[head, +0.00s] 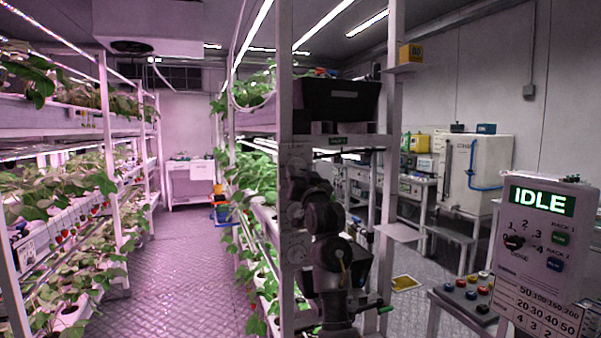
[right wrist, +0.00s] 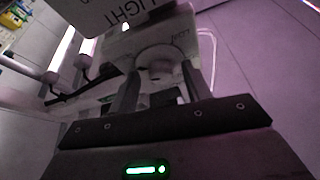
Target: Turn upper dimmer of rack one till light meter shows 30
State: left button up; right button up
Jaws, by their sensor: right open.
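In the right wrist view, a pale round knob (right wrist: 160,58), apparently a dimmer, sits on a light plate. The two fingers of my right gripper (right wrist: 163,82) are open, one on each side of the knob; I cannot tell whether they touch it. Beside it is a white box (right wrist: 118,14) with the word LIGHT upside down; no reading shows on it. In the head view, my dark right arm and gripper (head: 303,188) are up against a pale upright panel (head: 295,245) on the rack post, hiding much of it. I cannot tell which dimmer this is. My left gripper is out of view.
A control box (head: 548,235) reading IDLE, with a dose dial, stands at the right beside colored buttons (head: 468,293). Planted racks (head: 60,130) line the left. The aisle floor (head: 185,260) between racks is clear. A white cabinet (head: 478,175) stands behind.

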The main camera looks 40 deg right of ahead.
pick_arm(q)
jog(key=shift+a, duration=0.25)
pick_arm(e)
jog(key=shift+c, duration=0.4)
jog(key=c, duration=0.9)
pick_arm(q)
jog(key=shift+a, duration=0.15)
